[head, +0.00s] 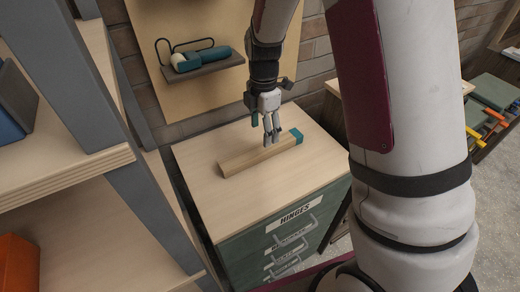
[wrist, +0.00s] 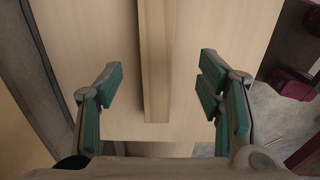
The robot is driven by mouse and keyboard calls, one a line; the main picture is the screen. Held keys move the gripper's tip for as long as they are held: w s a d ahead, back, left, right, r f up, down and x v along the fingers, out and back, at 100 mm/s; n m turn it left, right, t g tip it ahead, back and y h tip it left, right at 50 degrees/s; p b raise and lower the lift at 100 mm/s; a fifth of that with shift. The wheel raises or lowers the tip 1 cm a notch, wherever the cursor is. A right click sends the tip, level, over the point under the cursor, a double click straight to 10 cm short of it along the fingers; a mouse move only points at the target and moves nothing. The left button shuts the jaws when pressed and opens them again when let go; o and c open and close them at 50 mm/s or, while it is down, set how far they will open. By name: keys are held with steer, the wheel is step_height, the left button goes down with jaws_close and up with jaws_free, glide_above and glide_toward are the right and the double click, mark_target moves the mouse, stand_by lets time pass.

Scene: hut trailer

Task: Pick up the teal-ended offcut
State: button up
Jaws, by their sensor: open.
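The teal-ended offcut (head: 256,156) is a long pale wooden bar with a teal end at its right. It lies flat on top of the drawer cabinet (head: 200,172). My gripper (head: 271,138) points down over the offcut near its teal end, with its fingers spread. In the wrist view the offcut (wrist: 155,70) runs up the middle, between the two teal-padded sides of my open gripper (wrist: 162,108). Clear gaps show on both sides of it. The teal end does not show in the wrist view. I cannot tell the exact height of the fingertips above the cabinet top.
A grey shelving frame (head: 60,75) stands close on the left, with an orange box (head: 18,262) on it. Behind, a small wall shelf (head: 205,66) holds a teal-and-cream tool. The cabinet top around the offcut is clear. Books and tools lie at the far right.

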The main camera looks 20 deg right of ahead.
mark_target(262, 148)
steer(key=f, duration=0.8)
steer(key=shift+w+f+p, duration=0.25)
steer(key=shift+f+p, duration=0.1)
steer(key=shift+f, duration=0.05)
steer(key=shift+c, duration=0.2)
steer(key=c, duration=1.3)
